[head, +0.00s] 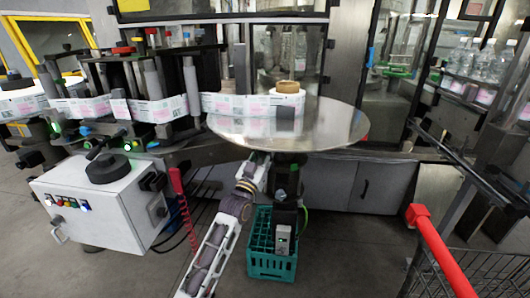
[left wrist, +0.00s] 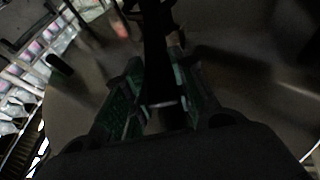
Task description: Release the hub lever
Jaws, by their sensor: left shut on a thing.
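A round shiny metal disc (head: 340,128) carries a roll with a tan core (head: 287,87) and a small dark block (head: 285,112). My left arm reaches up from the bottom of the head view to just under the disc's front edge, where its gripper is hidden or too dark to make out. In the left wrist view my left gripper (left wrist: 165,103) is shut around a dark upright bar (left wrist: 157,50). I cannot tell whether this bar is the hub lever, as the picture is very dark. My right gripper is in neither view.
A teal crate (head: 272,265) stands on the floor below the disc, beside a dark column with a grey box (head: 284,240). A white control box (head: 95,205) is at the left. A red-handled cart (head: 435,250) is at the right. Bottles (head: 478,60) stand behind it.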

